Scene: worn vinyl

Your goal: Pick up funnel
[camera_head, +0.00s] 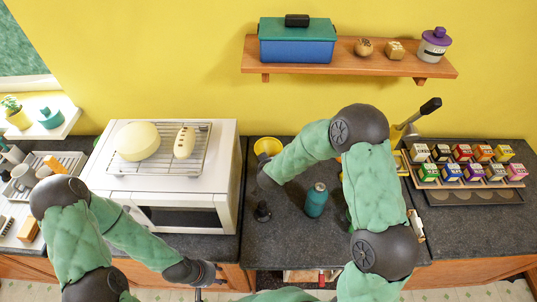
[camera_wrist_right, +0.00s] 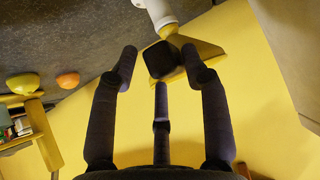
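I cannot pick out the funnel with certainty. A yellow round, open-topped piece (camera_head: 267,147) stands at the back of the counter, right of the oven. A small dark piece (camera_head: 262,214) with a wider foot stands near the counter's left side; its kind is unclear. My right gripper's fingers are hidden in the head view. In the right wrist view my right gripper (camera_wrist_right: 158,68) has its three fingers spread, with a black knob (camera_wrist_right: 161,59) on a yellow flared piece seen between or beyond them. My left gripper (camera_head: 212,273) is open and empty in front of the oven.
A white oven (camera_head: 227,170) with a rack on top stands left. A teal bottle (camera_head: 316,200) stands mid-counter. A black-gripped lever (camera_head: 429,106) and a spice rack (camera_head: 470,172) are at the right. A wooden shelf (camera_head: 350,66) hangs above. The counter's front left is clear.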

